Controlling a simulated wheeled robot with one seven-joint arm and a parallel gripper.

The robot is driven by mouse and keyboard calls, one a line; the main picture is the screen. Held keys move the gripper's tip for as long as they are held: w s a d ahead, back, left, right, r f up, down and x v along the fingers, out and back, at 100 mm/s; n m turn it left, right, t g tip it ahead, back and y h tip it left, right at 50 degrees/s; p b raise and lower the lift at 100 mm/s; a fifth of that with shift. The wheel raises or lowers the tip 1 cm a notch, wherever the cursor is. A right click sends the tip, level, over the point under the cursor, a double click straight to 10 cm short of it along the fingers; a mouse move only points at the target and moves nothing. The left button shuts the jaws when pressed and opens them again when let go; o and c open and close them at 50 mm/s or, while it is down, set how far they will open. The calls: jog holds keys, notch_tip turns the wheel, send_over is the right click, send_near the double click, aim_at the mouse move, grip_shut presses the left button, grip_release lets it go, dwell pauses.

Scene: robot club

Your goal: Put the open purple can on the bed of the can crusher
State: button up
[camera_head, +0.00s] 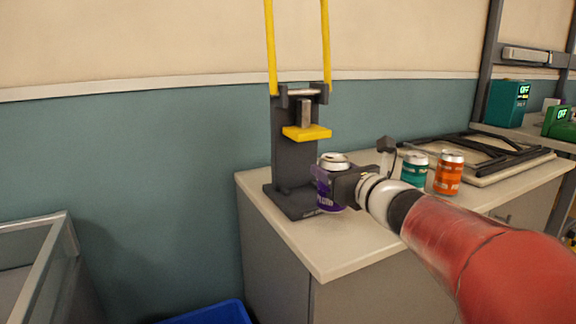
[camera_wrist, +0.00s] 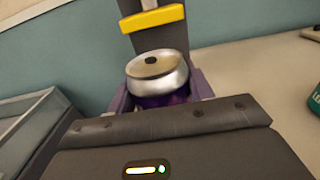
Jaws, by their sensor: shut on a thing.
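The purple can (camera_head: 325,187) is upright, with a silver top that shows a dark opening in the wrist view (camera_wrist: 158,72). My gripper (camera_head: 333,182) is shut on the can's sides; in the wrist view its fingers (camera_wrist: 161,97) flank the can. The can crusher (camera_head: 293,140) is a dark grey upright with a yellow press plate (camera_head: 307,132) raised above its bed (camera_head: 288,203). The can is at the right front part of the bed, below and slightly right of the press plate. I cannot tell whether the can's bottom touches the bed.
A teal can (camera_head: 414,169) and an orange can (camera_head: 449,174) stand on the counter (camera_head: 350,246) right of my gripper. A dark frame (camera_head: 480,150) lies behind them. A blue bin (camera_head: 215,315) is on the floor at lower left. The counter's front left is clear.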

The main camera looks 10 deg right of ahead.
send_near(298, 155)
jog(key=w+r, duration=0.2)
jog(key=w, duration=0.1)
jog(key=shift+w+a+f+p, duration=0.15)
jog(key=shift+w+a+p, duration=0.2)
jog(key=shift+w+a, duration=0.55)
jog(key=shift+w+a+f, duration=0.1)
jog(key=shift+w+f, duration=0.35)
jog(key=shift+f, duration=0.35)
jog(key=shift+f+b, duration=0.1)
jog(key=shift+b, duration=0.2)
jog(key=o, duration=1.3)
